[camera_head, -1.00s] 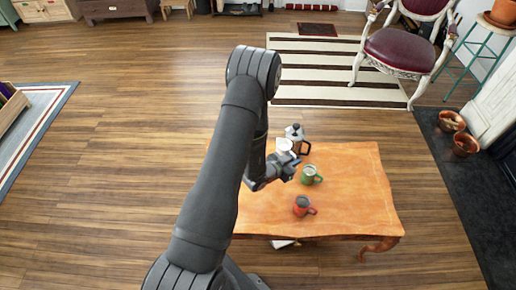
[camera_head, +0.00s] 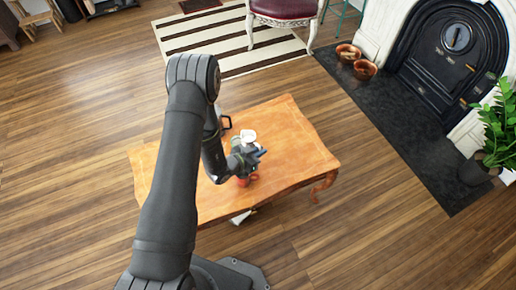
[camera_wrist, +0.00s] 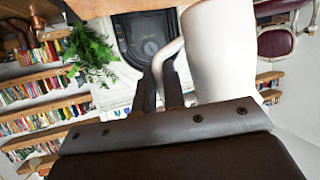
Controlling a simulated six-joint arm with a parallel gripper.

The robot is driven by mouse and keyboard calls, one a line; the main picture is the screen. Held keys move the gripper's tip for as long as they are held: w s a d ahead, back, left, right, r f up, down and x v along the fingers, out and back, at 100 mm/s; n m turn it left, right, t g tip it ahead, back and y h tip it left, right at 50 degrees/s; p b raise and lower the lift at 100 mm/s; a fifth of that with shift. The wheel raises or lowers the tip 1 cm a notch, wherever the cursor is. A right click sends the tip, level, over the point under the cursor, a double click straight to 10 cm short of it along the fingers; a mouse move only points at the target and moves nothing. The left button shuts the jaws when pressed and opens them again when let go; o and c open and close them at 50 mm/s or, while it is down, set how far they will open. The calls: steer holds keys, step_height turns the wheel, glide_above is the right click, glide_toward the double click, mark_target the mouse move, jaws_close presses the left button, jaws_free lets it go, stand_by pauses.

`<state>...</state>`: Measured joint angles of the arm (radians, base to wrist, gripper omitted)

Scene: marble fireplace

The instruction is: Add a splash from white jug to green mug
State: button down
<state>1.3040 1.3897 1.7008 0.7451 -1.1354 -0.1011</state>
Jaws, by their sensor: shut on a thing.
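The white jug (camera_head: 249,135) is above the table beside my gripper (camera_head: 262,153). In the wrist view the jug (camera_wrist: 222,50) fills the upper right, and my gripper (camera_wrist: 160,80) is shut on its handle (camera_wrist: 167,54). The inside of the jug and any liquid are not visible. I cannot tell the jug's exact tilt. The green mug is not clearly visible now; my arm and gripper cover the middle of the table. The red mug (camera_head: 247,181) stands on the table just below my gripper in the head view, partly hidden.
The orange wooden table (camera_head: 290,140) has free room on its right. The black handle of the moka pot (camera_head: 226,122) shows at the back, its body mostly hidden. The fireplace (camera_head: 455,45), copper pots (camera_head: 364,69) and a plant (camera_head: 500,125) are well away.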

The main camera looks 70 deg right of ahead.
step_height(320, 180, up, 3)
steer(key=shift+f+n+g+y, duration=0.1)
steer(key=shift+n+g+y, duration=0.2)
steer(key=shift+n+g, duration=0.75)
steer(key=shift+n, duration=0.35)
steer(key=shift+w+d+f+n, duration=0.1)
steer(key=shift+w+f+n, duration=0.2)
steer(key=shift+f, duration=0.55)
steer(key=shift+w+d+r+n+g, duration=0.1)
steer(key=shift+r+n+g, duration=0.2)
steer(key=shift+g, duration=0.05)
steer(key=shift+w+d+f, duration=0.15)
steer(key=shift+w+f, duration=0.15)
steer(key=shift+f, duration=0.3)
steer(key=shift+w+r+n+g, duration=0.1)
steer(key=shift+w+n+g, duration=0.2)
steer(key=shift+n, duration=0.2)
steer(key=shift+s, duration=0.1)
